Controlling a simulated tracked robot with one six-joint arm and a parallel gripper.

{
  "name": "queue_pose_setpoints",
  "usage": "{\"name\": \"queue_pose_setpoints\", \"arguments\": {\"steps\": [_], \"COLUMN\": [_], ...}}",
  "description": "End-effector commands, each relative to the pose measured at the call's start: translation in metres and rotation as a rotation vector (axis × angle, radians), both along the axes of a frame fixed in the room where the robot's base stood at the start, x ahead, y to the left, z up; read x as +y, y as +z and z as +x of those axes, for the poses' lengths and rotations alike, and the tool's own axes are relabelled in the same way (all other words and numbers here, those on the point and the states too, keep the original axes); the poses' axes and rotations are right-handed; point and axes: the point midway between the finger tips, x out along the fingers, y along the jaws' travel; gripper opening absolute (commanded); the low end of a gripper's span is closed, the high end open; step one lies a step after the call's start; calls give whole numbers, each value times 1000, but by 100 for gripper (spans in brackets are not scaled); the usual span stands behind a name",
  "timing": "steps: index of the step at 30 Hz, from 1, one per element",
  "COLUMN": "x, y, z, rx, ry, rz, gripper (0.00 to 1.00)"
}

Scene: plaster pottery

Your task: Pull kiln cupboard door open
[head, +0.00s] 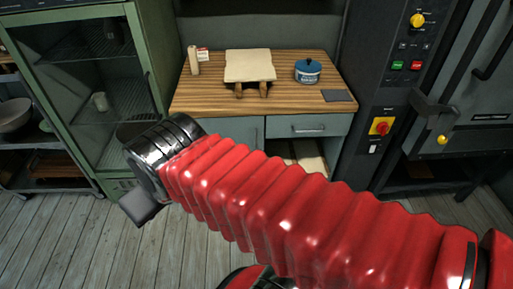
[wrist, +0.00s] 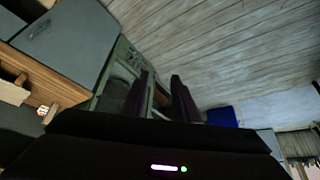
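My gripper (wrist: 162,82) is open in the wrist view, with its two dark fingers apart and nothing seen between them. The cabinet's green frame also shows beyond the fingers in the wrist view (wrist: 118,66). The grey kiln (head: 490,90) stands at the right, its front looking shut, with a dark lever handle (head: 433,108). The bench cupboard's grey door (head: 240,128) is partly behind my arm. I cannot tell which door is the kiln cupboard's.
A wooden bench top (head: 210,95) holds a slab on a stand (head: 250,66), a blue pot (head: 308,71) and a small bottle (head: 194,61). A drawer (head: 308,126) is beside the grey door. A shelf rack (head: 45,170) stands far left. The plank floor (head: 60,240) is open in front.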

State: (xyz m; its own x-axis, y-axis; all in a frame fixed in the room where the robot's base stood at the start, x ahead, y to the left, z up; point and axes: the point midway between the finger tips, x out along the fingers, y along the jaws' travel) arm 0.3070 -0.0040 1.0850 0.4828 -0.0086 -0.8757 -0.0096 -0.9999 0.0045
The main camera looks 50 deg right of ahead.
Motion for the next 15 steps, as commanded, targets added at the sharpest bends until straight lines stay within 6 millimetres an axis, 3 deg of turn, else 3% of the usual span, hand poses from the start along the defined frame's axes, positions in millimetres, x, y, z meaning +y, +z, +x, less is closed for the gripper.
{"name": "queue_pose_setpoints", "arguments": {"steps": [5,15], "x": [-16,-75], "y": [-2,-13], "z": [32,117], "rx": [-32,-144], "ry": [-41,-129], "rz": [-19,-76], "gripper": [28,28]}}
